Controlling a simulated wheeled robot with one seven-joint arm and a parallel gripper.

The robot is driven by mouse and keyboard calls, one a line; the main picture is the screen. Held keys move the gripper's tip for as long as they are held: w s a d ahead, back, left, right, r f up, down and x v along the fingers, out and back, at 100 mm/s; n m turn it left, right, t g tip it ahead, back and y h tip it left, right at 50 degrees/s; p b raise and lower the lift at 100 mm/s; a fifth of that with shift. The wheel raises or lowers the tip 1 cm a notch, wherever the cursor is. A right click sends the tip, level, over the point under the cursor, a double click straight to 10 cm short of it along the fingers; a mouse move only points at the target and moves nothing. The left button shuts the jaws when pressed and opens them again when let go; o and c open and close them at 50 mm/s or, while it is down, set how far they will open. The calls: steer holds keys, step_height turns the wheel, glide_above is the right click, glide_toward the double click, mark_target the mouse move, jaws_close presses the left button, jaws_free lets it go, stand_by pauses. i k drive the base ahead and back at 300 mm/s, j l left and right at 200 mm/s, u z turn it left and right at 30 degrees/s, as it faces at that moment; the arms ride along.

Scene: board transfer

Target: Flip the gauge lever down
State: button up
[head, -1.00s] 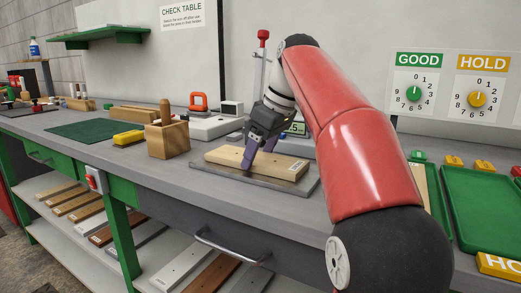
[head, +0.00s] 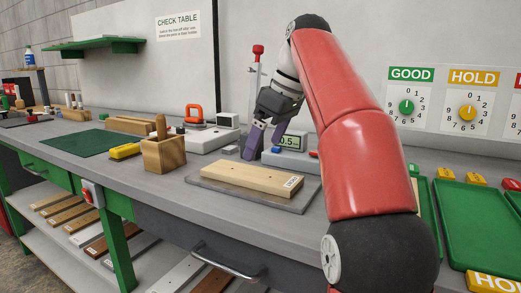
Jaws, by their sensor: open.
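The gauge (head: 305,160) stands behind the board, with a small display (head: 289,141) that reads about 0.5. A red knob (head: 258,50) tops an upright pale stem at the gauge; it looks like the raised lever, and its lower part is hidden behind my wrist. My gripper (head: 265,141) points down in front of the gauge, left of the display. Its two purple fingers are apart with nothing between them. A pale wooden board (head: 250,180) lies flat on a grey plate (head: 215,187) in front of the gauge, clear of my fingers.
A wooden box (head: 165,154) and a yellow block (head: 125,151) stand left of the plate. An orange-handled device (head: 194,114) is at the back left. Green trays (head: 473,205) lie at the right. My red arm covers the bench right of the gauge.

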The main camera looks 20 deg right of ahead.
mark_target(258, 50)
steer(key=k, duration=1)
